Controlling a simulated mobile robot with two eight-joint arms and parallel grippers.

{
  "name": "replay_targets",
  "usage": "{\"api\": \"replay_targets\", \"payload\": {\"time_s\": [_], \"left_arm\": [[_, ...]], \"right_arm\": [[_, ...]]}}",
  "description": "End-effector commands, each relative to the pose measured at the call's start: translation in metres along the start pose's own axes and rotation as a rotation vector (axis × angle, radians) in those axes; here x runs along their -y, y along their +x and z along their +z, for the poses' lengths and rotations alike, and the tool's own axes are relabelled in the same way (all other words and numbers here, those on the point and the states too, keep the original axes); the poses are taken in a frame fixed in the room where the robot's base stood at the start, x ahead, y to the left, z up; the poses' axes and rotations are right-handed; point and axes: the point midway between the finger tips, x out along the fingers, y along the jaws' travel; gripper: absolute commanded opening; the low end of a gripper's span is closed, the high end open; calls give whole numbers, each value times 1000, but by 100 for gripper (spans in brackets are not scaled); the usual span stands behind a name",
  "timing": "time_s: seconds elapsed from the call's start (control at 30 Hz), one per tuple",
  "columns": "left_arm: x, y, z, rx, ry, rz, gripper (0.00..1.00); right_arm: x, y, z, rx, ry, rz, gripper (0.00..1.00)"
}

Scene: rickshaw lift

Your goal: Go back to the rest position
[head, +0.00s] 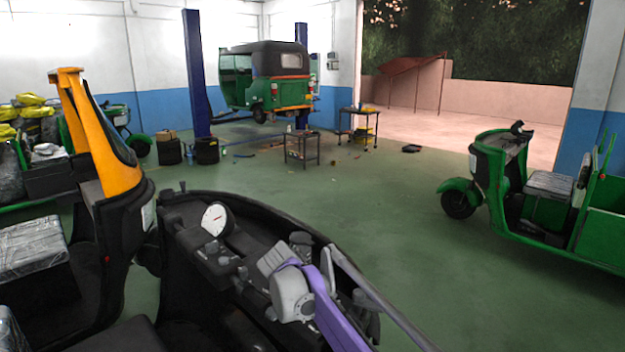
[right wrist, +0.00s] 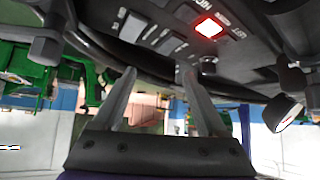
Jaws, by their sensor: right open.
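My right gripper (head: 270,262) is over the black dashboard (head: 183,215) in the head view, at the end of my purple and grey arm. The right wrist view shows this gripper (right wrist: 159,76) open, with nothing between its two grey fingers. A panel with a lit red button (right wrist: 207,27) shows beyond the fingers, above the right one; whether a finger touches the panel I cannot tell. A green rickshaw with a black roof (head: 278,92) is held raised between the blue lift posts (head: 198,75). My left gripper is not in view.
A white dial gauge (head: 214,219) sits on the dashboard. An orange and black frame (head: 100,140) stands close at left. A green vehicle (head: 545,195) stands at right. Small tables (head: 301,136) and tyres (head: 169,152) are near the lift. The green floor in the middle is clear.

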Motion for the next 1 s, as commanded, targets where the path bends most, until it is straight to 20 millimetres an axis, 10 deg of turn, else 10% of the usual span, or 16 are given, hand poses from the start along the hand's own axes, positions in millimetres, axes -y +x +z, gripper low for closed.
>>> {"api": "replay_targets", "payload": {"time_s": [0.47, 1.0], "left_arm": [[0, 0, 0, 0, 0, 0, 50], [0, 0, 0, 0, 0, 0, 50]], "right_arm": [[-129, -63, 50, 117, -72, -8, 75], [-288, -149, 272, 253, -191, -126, 75]]}}
